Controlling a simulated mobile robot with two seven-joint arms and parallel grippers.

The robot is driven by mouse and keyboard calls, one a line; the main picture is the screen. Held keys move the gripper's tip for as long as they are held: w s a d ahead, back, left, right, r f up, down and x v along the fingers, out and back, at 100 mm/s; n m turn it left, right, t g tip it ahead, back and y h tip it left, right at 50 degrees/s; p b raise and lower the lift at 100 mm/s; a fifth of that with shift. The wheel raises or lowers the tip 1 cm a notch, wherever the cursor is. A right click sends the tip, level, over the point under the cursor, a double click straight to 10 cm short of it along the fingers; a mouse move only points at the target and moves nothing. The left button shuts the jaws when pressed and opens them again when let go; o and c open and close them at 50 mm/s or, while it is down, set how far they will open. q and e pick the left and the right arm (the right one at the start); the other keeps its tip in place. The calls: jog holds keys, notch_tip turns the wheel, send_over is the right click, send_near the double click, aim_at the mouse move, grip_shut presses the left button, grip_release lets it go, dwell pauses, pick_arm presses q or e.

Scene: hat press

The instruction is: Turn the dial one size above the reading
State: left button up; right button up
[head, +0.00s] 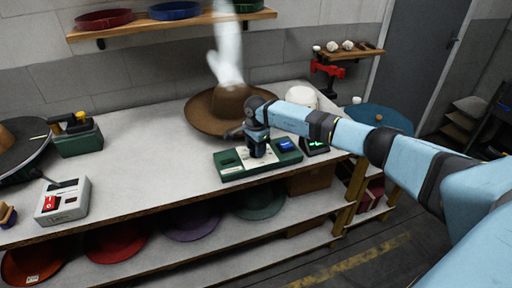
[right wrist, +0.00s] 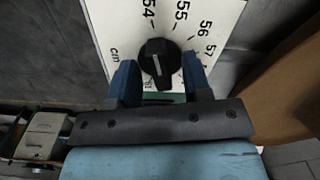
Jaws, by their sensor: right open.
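The black dial (right wrist: 157,60) sits on a white scale plate (right wrist: 112,18) printed with 54, 55, 56, 57 and "cm". A pale line marks the knob, running nearly along the picture's vertical. The plate belongs to a green device (head: 232,170) on the bench, which has a small blue display (head: 284,145) too blurred to read. My right gripper (head: 257,150) is over the plate and hides the dial in the head view. In the right wrist view its two blue fingers (right wrist: 158,80) are open, one on each side of the knob. I cannot tell whether they touch it.
A brown hat (head: 205,108) lies behind the device under a column of steam (head: 228,50). A small black box with a green display (head: 314,146) stands just right of the device. A grey switch box (head: 62,203) is at the left. The bench (head: 140,175) between is clear.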

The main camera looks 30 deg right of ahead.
grip_shut()
